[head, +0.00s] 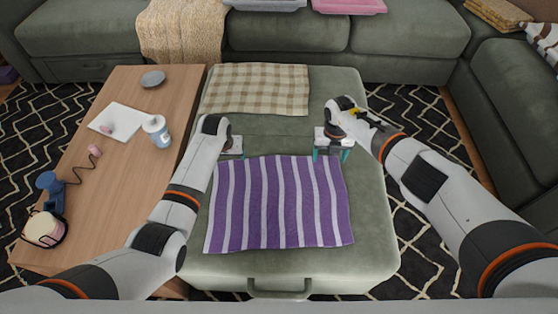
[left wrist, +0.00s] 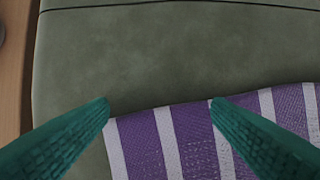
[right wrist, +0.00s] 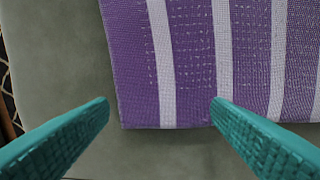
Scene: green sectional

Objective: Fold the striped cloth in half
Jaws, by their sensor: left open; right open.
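The purple-and-white striped cloth (head: 278,205) lies flat and spread out on the green ottoman (head: 300,272). My left gripper (head: 234,154) is open just above the cloth's far left corner. In the left wrist view that corner of the cloth (left wrist: 175,145) lies between and below the open fingers (left wrist: 160,102). My right gripper (head: 331,154) is open near the cloth's far right corner. In the right wrist view a corner of the cloth (right wrist: 190,70) shows between the open fingers (right wrist: 160,102). Both grippers are empty.
A beige checked cloth (head: 256,90) lies behind on the ottoman. A wooden table (head: 125,185) on the left holds a white bottle (head: 156,131), a white tablet-like sheet (head: 118,119) and a grey disc (head: 152,78). A green sofa (head: 295,35) stands behind.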

